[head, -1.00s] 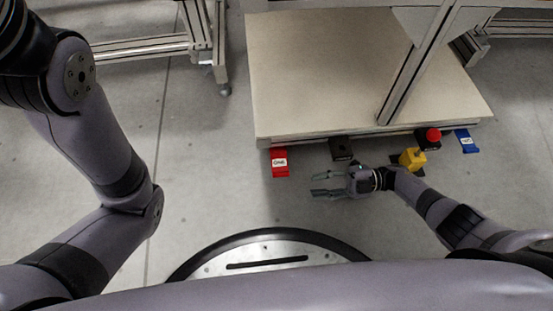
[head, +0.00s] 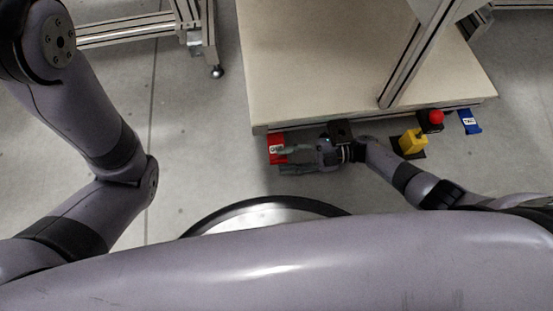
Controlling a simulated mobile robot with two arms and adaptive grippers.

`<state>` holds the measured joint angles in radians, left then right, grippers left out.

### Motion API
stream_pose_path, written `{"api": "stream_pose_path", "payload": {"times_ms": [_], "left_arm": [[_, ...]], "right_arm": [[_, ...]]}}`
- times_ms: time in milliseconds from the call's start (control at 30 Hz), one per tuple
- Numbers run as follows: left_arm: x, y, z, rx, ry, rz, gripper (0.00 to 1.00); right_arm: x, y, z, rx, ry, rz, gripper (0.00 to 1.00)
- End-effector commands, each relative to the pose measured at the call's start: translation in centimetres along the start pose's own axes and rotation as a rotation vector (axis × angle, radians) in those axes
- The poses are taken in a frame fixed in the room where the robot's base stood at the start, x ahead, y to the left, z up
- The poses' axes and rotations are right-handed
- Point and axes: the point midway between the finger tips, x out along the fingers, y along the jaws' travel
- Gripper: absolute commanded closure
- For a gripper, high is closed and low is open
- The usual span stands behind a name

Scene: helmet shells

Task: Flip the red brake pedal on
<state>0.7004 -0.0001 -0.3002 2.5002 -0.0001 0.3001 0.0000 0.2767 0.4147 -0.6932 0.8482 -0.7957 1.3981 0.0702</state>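The red brake pedal (head: 275,142) with a white label sits at the front left edge of the low platform (head: 330,60). My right gripper (head: 281,160) points left at the pedal, with its two fingers apart and nothing seen between them. The upper finger overlaps the pedal's lower right part in this view; I cannot tell whether it touches. The lower finger lies just below the pedal, over the floor. My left arm comes in from the left, but its gripper is out of view.
A black box (head: 340,130) on the platform edge is close beside my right wrist. A yellow block (head: 411,142), a red-topped black button box (head: 431,121) and a blue pedal (head: 469,122) are farther right. The floor left of the red pedal is clear.

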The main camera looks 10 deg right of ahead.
Motion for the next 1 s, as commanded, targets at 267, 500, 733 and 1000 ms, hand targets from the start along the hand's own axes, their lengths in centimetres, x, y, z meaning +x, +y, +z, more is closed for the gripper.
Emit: {"api": "stream_pose_path", "payload": {"times_ms": [267,500,733,1000], "left_arm": [[-0.5,0.1,-0.2,0.000,0.001,0.001,1.00],[-0.5,0.1,-0.2,0.000,0.001,0.001,1.00],[-0.5,0.1,-0.2,0.000,0.001,0.001,1.00],[-0.5,0.1,-0.2,0.000,0.001,0.001,1.00]], "right_arm": [[3.0,-0.1,0.0,0.000,0.001,-0.001,0.67],[3.2,0.0,0.0,0.000,-0.001,-0.001,0.67],[3.2,0.0,0.0,0.000,-0.001,-0.001,0.77],[3.2,0.0,0.0,0.000,-0.001,0.000,0.95]]}}
